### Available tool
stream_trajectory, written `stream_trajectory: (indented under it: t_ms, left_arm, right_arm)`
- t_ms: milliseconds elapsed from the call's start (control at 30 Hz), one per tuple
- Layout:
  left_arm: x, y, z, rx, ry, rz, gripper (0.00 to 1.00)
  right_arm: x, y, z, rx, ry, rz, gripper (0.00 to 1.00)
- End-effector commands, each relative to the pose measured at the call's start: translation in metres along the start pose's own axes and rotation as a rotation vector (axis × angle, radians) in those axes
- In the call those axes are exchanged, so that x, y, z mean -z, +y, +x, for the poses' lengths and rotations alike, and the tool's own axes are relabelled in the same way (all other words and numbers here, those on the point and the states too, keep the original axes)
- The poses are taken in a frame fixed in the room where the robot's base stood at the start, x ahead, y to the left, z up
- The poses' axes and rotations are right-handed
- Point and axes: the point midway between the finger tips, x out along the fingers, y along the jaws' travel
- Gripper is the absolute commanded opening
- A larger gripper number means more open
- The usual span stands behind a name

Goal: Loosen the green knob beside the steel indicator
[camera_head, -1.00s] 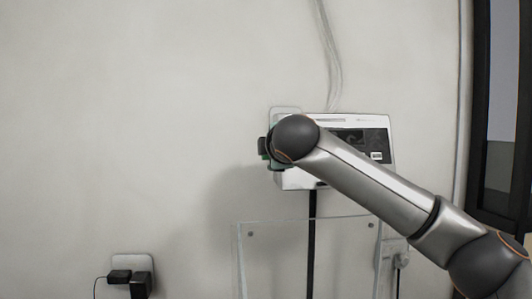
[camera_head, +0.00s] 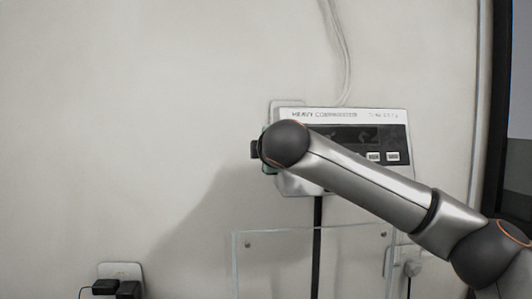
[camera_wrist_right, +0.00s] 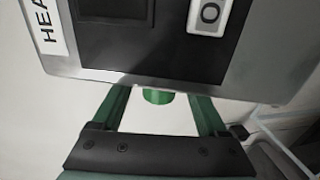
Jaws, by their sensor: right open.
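The steel indicator (camera_head: 392,115) is a pale metal box with a dark display panel on the wall in the head view. The indicator's edge cuts off the fingertips. My left gripper is not in view.
A clear panel (camera_head: 275,240) with bolts stands below the indicator, and a dark post (camera_head: 317,230) runs down from it. A socket with black plugs (camera_head: 120,285) is at lower left. A dark frame (camera_head: 500,140) stands at right. The wall on the left is bare.

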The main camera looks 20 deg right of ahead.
Motion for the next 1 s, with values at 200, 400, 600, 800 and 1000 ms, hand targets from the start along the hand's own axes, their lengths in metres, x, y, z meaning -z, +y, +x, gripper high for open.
stream_trajectory:
  t_ms: [200, 400, 600, 800, 1000]
  left_arm:
    - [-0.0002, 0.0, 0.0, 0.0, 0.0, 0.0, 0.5]
    - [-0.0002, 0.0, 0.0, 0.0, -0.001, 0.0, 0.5]
    - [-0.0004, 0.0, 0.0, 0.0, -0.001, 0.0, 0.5]
    - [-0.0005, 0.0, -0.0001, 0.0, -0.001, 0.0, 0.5]
    - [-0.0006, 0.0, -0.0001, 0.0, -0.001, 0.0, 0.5]
  right_arm:
    - [-0.0002, 0.0001, 0.0, 0.0, 0.0, 0.0, 0.73]
    - [-0.0002, 0.0, 0.0001, 0.0, 0.0, 0.0, 0.5]
    - [-0.0002, -0.0001, 0.0001, 0.0, 0.0, 0.0, 0.28]
    - [-0.0002, -0.0001, 0.0002, 0.0, 0.0, 0.0, 0.05]
    - [-0.0001, 0.0, 0.0002, 0.002, 0.0, 0.0, 0.0]
